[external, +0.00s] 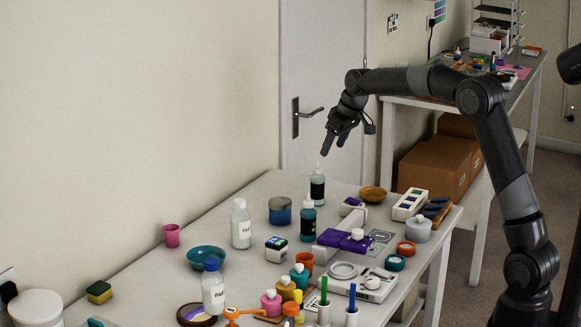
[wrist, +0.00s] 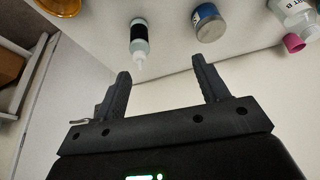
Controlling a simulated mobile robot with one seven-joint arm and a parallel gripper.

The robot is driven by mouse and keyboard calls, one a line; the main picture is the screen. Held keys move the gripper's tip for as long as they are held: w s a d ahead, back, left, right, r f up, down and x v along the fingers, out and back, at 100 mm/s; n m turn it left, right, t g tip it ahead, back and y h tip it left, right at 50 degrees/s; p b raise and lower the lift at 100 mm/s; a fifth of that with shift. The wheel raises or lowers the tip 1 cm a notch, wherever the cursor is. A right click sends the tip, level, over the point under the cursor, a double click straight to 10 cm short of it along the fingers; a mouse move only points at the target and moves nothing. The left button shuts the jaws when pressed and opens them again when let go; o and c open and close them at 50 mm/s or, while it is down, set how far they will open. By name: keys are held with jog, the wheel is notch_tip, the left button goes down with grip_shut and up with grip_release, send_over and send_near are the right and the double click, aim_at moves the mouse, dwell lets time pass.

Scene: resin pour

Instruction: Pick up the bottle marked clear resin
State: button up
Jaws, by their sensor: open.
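Two dark-labelled squeeze bottles with pale nozzles stand upright on the table: a far one (external: 317,188) and a nearer one (external: 308,218). Their labels are too small to read, so I cannot tell which is marked clear resin. My gripper (external: 334,147) is open and empty, in the air above and slightly right of the far bottle. In the wrist view, one dark-labelled bottle (wrist: 139,42) shows beyond my two spread fingers (wrist: 163,80), nearer the left finger, with its nozzle towards me. Nothing is between the fingers.
A blue jar (external: 280,211) stands left of the bottles, and a white-capped clear bottle (external: 241,225) is further left. Cups, small bottles and a scale (external: 363,285) crowd the front.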

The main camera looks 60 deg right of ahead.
send_near(319, 173)
jog(key=d+f, duration=0.1)
jog(key=x, duration=1.1)
jog(key=shift+w+f, duration=0.15)
jog(key=shift+w, duration=0.15)
jog(key=c, duration=1.2)
